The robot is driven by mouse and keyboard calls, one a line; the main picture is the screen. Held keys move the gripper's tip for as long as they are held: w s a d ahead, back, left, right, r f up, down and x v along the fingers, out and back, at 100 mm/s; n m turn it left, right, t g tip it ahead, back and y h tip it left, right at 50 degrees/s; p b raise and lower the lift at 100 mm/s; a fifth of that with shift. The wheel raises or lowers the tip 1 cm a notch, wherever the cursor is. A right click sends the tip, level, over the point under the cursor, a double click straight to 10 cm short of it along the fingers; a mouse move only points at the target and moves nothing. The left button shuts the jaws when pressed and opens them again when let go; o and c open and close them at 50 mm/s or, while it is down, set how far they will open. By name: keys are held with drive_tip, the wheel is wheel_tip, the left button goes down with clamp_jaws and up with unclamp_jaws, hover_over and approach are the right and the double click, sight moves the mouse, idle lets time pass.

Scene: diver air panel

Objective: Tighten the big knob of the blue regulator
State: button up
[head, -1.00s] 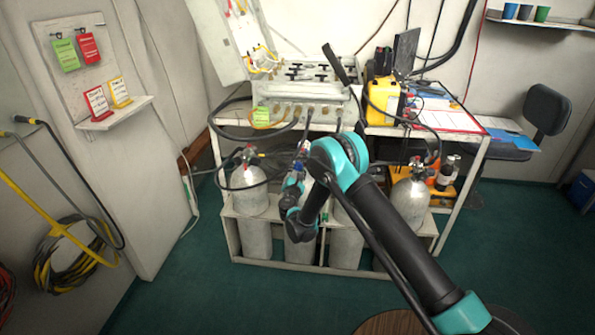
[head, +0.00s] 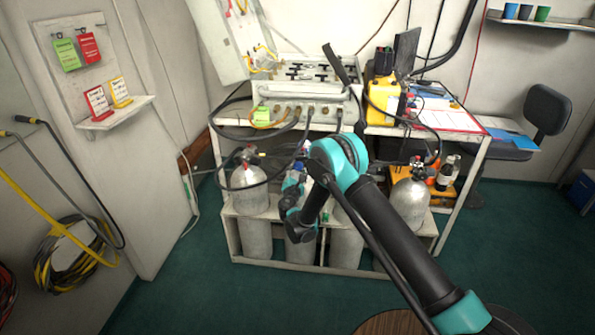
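My arm reaches from the lower right to the gas cylinders under the panel table. Its wrist and gripper (head: 295,180) are at the second cylinder (head: 300,250) from the left, near the valve tops. The gripper is small and partly covered by my own arm, so its fingers cannot be made out. A small bluish part (head: 298,164) shows just above the wrist, perhaps the blue regulator. Its big knob cannot be picked out, nor whether the gripper touches it.
Grey cylinders stand in a white rack (head: 232,232), with red-topped valves on the left cylinder (head: 250,178) and right cylinder (head: 410,197). Hoses hang from the air panel (head: 305,112) above. A yellow case (head: 384,98) stands on the table. The green floor at left is clear.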

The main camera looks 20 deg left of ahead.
drive_tip(key=v, duration=0.7)
drive_tip(key=shift+s, duration=0.2)
drive_tip(key=shift+s, duration=0.1)
idle(0.3)
